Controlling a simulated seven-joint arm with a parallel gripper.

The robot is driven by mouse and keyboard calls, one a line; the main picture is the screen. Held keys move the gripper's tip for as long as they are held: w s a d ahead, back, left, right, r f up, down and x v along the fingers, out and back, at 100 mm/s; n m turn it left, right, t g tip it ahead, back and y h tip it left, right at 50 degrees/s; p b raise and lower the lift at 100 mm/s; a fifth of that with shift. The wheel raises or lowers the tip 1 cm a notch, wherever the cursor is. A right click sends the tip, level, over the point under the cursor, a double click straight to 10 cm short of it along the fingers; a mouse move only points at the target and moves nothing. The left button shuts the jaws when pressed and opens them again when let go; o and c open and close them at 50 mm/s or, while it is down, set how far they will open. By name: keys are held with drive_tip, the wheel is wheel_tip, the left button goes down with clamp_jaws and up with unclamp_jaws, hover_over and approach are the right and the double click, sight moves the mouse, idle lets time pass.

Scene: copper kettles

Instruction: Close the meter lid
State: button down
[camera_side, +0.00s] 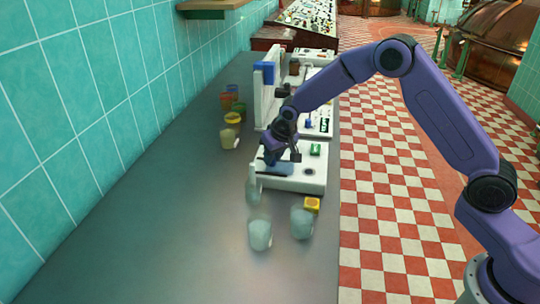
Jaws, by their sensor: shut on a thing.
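The meter (310,180) appears to be the low white box with a small green display near the middle of the bench. My gripper (282,158) points down over its left part. It is shut on a small dark blue part there, mostly hidden by the fingers. I cannot tell whether this part is the lid, or at what angle the lid stands.
White panels with a blue block (265,73) stand upright behind my gripper. Several pale jars, one of them a jar (260,235), and a yellow block (312,205) stand in front. Coloured jars (232,119) stand to the left. The near left bench (150,245) is clear.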

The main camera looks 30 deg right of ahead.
drive_tip(key=s+d, duration=0.5)
drive_tip(key=d, duration=0.1)
drive_tip(key=shift+s, duration=0.35)
drive_tip(key=c, duration=1)
unclamp_jaws()
drive_tip(key=shift+s, duration=0.1)
drive_tip(key=shift+o, duration=0.4)
drive_tip(key=shift+a, duration=0.1)
drive_tip(key=shift+r, duration=0.2)
drive_tip(key=v, duration=1.7)
